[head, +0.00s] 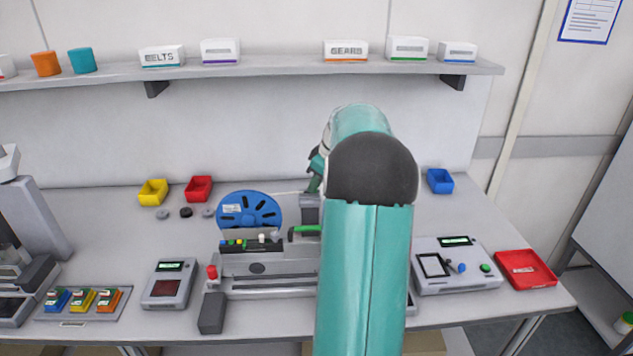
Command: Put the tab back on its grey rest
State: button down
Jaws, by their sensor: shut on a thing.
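My gripper (314,184) shows only in part at the left edge of my teal arm, which covers the rest of it. It is shut, low over the back of the feeder, with its tip just above a grey block (309,210). A thin pale strip (291,192) runs from the top of the blue reel (249,211) to the gripper's tip. The tab in the jaws is too small and too hidden to make out. The grey block looks like the rest, but my arm hides its right side.
The grey feeder (270,284) has a green lever (305,231) and a red knob (212,272). A device with a screen (170,284) stands left, another (457,266) right, beside a red tray (525,270). Small bins stand behind. A shelf (250,70) crosses above.

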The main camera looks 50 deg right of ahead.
jog(key=shift+f, duration=0.5)
dwell(0.3)
jog(key=c, duration=1.3)
grip_release()
jog(key=shift+r, duration=0.15)
jog(key=v, duration=1.3)
jog(key=shift+r, duration=0.3)
